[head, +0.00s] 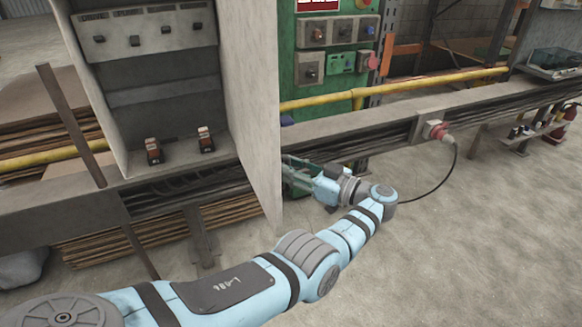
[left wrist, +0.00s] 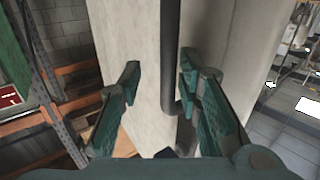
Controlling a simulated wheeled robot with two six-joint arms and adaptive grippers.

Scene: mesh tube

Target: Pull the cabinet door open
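The cabinet (head: 160,80) stands at the left in the head view, with switches showing inside. Its pale grey door (head: 253,100) stands swung out from the cabinet's right side. My left arm reaches to the right of the door, and my left gripper (head: 297,172) is partly hidden by the door's edge. In the left wrist view my left gripper (left wrist: 163,95) is open, its two green fingers apart. A dark vertical bar handle (left wrist: 170,55) runs down the pale door (left wrist: 130,50) between the fingers, nearer the right finger. I cannot tell whether a finger touches it.
A green control panel (head: 337,50) stands behind the door. A grey rail (head: 350,130) with cables and a red plug (head: 436,130) runs to the right. Yellow pipes (head: 420,83) run behind it. The concrete floor (head: 450,250) at the front right is clear.

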